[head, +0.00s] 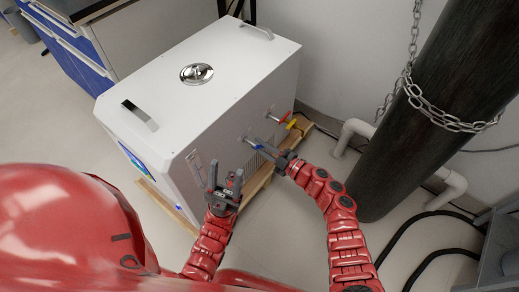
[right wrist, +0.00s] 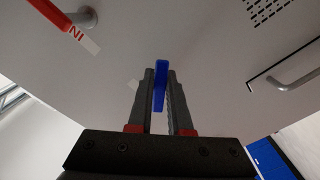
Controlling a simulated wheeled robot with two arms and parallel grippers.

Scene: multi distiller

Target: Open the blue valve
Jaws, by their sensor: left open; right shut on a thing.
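My right gripper (head: 269,149) is at the blue valve. In the right wrist view, the blue handle (right wrist: 161,80) stands upright between the fingers of my right gripper (right wrist: 159,100), which is shut on it. My left gripper (head: 226,178) is open and empty, in front of the machine's near corner, apart from the valve.
The white distiller (head: 195,98) stands on a wooden pallet (head: 262,182). A dark cylinder (head: 430,105) with a chain (head: 440,116) stands at the right, near white pipes (head: 352,130). Black hoses (head: 420,225) lie on the floor.

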